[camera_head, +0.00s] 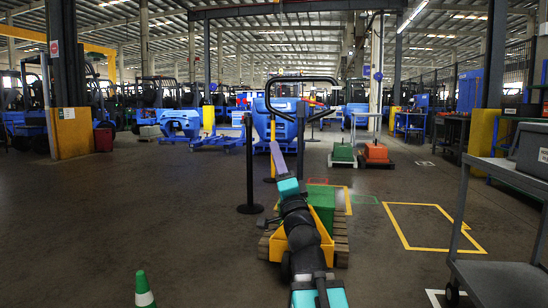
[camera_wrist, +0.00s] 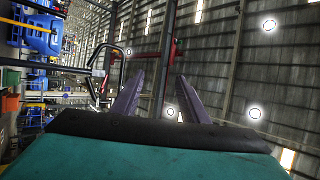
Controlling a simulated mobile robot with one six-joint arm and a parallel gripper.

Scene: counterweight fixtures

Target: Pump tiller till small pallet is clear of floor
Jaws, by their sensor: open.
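The tiller (camera_head: 302,78) is a black loop handle on an upright shaft, standing over the yellow pallet truck (camera_head: 275,243). The small wooden pallet (camera_head: 342,240) sits low around the truck and carries a green box (camera_head: 323,198). My arm hides part of truck, pallet and box. Whether a gap lies under the pallet cannot be told. My gripper (camera_head: 273,146) has purple fingers, open and empty, below the loop and left of the shaft in the head view. In the wrist view my gripper (camera_wrist: 160,79) has its fingers apart, with the tiller loop (camera_wrist: 97,48) left of them.
A black post (camera_head: 249,165) stands left of my gripper. A green-and-white cone (camera_head: 144,290) is at lower left. A grey cart (camera_head: 500,280) stands at right. Yellow tape outlines (camera_head: 435,248) mark bare floor. Green and orange weights (camera_head: 375,152) sit on pallets behind.

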